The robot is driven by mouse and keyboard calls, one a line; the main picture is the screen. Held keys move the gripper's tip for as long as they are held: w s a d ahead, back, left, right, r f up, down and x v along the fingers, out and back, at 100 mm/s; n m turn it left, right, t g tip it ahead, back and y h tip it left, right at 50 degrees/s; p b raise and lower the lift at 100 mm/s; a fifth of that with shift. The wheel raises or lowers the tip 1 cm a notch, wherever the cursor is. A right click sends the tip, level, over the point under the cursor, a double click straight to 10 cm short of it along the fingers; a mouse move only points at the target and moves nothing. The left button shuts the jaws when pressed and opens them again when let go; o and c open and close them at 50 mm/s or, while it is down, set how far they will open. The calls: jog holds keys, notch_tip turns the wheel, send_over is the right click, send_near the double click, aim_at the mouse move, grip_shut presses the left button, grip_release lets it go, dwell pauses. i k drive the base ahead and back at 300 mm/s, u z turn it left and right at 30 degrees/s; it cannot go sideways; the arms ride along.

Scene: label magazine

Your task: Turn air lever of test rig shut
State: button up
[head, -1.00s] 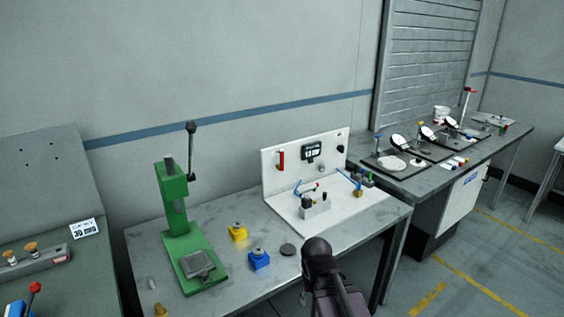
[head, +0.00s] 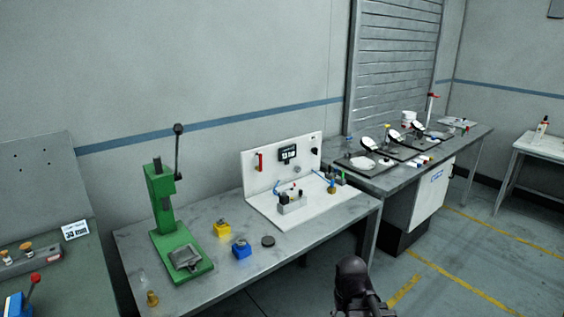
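The test rig (head: 268,204) is a white base with an upright white back panel, standing on the right part of the grey bench. A small dark display (head: 288,154) sits on the panel. A red handle (head: 259,162) hangs upright at the panel's left; I cannot tell for sure whether it is the air lever. On the base are a grey block (head: 292,205) with dark parts, blue tubing (head: 319,176) and a brass-coloured fitting (head: 331,187). A dark part of my arm shows at the bottom, in front of the bench and apart from the rig. My gripper's fingers do not show.
The grey bench (head: 215,290) also holds a green press (head: 163,205), a yellow block (head: 222,230), a blue block (head: 241,250) and a dark disc (head: 268,241). A second bench (head: 392,178) with several fixtures stands at the right. Floor is clear at the lower right.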

aim_at(260, 168)
jog(key=z, duration=0.25)
jog(key=k, duration=0.8)
jog(key=z, duration=0.35)
jog(key=i, duration=1.45)
jog(key=u, duration=1)
jog(key=i, duration=0.6)
jog(key=u, duration=0.25)
